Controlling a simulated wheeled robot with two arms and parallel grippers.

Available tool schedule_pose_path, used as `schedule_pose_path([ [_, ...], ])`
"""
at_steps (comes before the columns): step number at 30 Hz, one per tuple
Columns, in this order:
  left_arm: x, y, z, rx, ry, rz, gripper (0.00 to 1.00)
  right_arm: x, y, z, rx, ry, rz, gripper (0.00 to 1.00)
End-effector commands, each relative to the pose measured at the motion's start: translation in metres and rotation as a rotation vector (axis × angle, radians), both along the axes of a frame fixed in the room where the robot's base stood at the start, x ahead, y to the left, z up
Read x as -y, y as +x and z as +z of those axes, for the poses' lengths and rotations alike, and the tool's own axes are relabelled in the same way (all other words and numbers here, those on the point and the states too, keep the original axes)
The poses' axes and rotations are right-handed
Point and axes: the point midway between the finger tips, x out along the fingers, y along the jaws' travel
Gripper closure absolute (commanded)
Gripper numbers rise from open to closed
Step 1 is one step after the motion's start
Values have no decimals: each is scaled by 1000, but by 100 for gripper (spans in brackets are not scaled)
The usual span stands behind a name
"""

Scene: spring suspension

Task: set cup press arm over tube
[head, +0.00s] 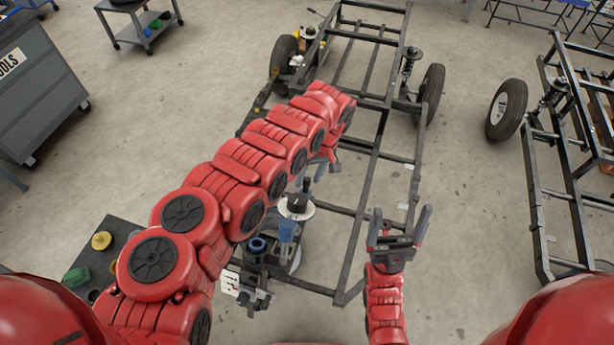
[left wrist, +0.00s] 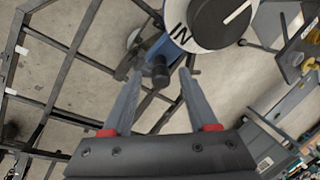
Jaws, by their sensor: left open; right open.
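A press fixture stands below my left arm in the head view. It has a black knob (head: 297,202) over a white disk, and a blue part (head: 287,231) beneath it. In the left wrist view, the black dial (left wrist: 225,18) and its white ring (left wrist: 182,32) marked "IN" are at the top. A blue arm (left wrist: 163,48) with a dark round end (left wrist: 160,73) lies between and beyond the fingertips of my left gripper (left wrist: 160,78). My right gripper (head: 400,228) is open and empty, right of the fixture. I cannot make out the tube.
A dark metal frame (head: 384,165) with wheels runs beside and behind the fixture. A black block with a blue ring (head: 257,245) stands left of the blue part. A dark cart (head: 124,232) holds yellow and green parts at left.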

Motion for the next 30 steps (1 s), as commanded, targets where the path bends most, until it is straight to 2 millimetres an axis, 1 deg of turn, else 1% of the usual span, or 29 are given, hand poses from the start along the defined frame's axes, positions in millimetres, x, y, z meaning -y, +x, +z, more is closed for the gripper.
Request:
schedule_pose_path([
  [3, -3, -2, -12, -2, 0, 0, 41, 0, 0, 4, 0, 0, 0, 12],
  [6, -4, -3, -16, -2, 0, -1, 41, 0, 0, 5, 0, 0, 0, 12],
  [15, -5, -2, -18, 0, 2, 0, 41, 0, 0, 4, 0, 0, 0, 12],
  [25, -5, -3, -18, -1, 2, 0, 100, 0, 0, 4, 0, 0, 0, 12],
  [30, -5, -3, -18, -1, 2, 0, 100, 0, 0, 4, 0, 0, 0, 12],
])
